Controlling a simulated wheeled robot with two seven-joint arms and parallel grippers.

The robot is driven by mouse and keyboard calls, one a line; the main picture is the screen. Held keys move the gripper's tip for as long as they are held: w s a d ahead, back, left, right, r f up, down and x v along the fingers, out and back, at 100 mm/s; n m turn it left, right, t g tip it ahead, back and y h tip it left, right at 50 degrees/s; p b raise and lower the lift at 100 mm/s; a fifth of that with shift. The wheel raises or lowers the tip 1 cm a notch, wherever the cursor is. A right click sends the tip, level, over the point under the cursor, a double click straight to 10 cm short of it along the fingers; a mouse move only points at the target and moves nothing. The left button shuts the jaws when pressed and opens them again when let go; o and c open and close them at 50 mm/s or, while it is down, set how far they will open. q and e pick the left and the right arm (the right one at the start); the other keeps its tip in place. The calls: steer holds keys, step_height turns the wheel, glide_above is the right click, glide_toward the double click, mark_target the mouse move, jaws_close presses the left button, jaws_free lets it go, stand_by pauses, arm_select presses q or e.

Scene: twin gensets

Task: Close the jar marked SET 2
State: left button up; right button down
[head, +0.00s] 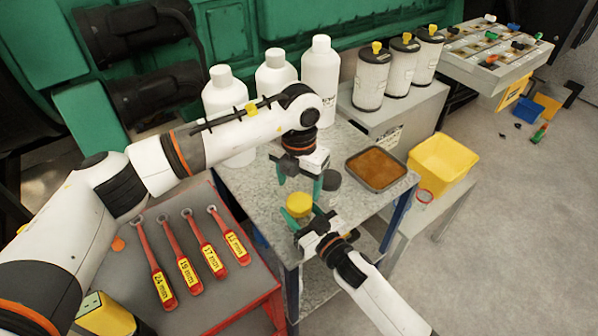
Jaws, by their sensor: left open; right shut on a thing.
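A small jar with a yellow top or contents (299,204) stands on the speckled grey table (262,190). My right gripper (309,221) reaches in from the lower right and is shut on this jar, its fingers at the jar's near side. A dark grey round piece (331,180) is beside it, just right of my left gripper; I cannot tell whether it is a lid or another jar. My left gripper (298,182) points down above and behind the yellow jar, open, with nothing seen between its green fingers. No SET 2 marking is readable.
White bottles (320,80) stand at the back of the table, partly behind my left arm. A brown-filled tray (376,168) lies to the right, near a yellow bin (441,165). Labelled red wrenches (198,245) lie on a cart at left. Canisters (372,80) stand behind.

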mark_target(299, 201)
arm_select(q)
steer(key=shift+f, duration=2.55)
steer(key=c, duration=1)
steer(key=shift+c, duration=0.2)
steer(key=o, duration=1.2)
step_height(299, 201, up, 12)
steer(key=shift+r, duration=0.1)
